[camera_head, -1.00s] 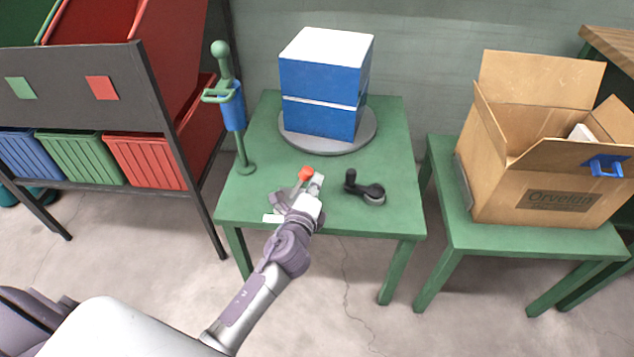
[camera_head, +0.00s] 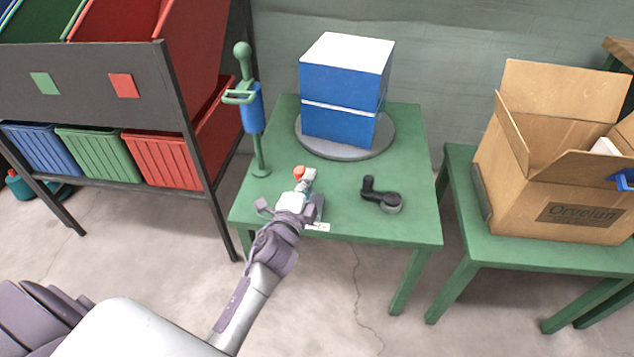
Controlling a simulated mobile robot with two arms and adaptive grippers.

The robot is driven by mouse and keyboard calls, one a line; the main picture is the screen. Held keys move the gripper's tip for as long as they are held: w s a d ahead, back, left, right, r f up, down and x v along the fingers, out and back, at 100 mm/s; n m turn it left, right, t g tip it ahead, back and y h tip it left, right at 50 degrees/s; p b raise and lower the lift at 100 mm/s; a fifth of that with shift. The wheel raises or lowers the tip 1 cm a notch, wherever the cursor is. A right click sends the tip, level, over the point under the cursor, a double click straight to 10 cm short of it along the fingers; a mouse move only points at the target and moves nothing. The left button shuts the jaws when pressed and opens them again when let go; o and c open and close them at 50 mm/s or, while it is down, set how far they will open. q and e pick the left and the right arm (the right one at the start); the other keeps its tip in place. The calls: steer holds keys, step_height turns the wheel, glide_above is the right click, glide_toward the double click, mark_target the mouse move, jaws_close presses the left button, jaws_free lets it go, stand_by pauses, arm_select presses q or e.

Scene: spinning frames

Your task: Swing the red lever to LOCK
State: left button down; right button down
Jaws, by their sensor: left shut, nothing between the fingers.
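The red lever's knob (camera_head: 299,172) shows at the front left of the green table (camera_head: 412,165). Its base is mostly hidden behind my left gripper, and a white label (camera_head: 317,227) shows at the table's front edge. My left gripper (camera_head: 303,183) is shut with nothing held, its tip right at the red knob. I cannot tell whether it touches the knob. The label's writing is too small to read. My right gripper is not in view.
A blue and white box (camera_head: 343,90) stands on a grey turntable (camera_head: 382,140). A black crank (camera_head: 381,194) lies right of the lever. A green post with a blue sleeve (camera_head: 253,112) stands left. A cardboard box (camera_head: 555,180) sits on the right table.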

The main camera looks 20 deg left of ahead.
mark_target(296, 176)
arm_select(q)
steer(key=shift+s+a+f+n+t, duration=0.15)
steer(key=shift+s+a+n, duration=0.1)
steer(key=shift+a+n, duration=0.65)
steer(key=shift+s+a+r+n+t, duration=0.15)
steer(key=shift+s+a+n, duration=0.1)
steer(key=shift+a+n, duration=0.65)
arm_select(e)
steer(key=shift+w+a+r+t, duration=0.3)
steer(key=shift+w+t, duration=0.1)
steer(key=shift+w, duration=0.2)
arm_select(q)
steer(key=shift+d+f, duration=0.1)
steer(key=shift+f, duration=0.05)
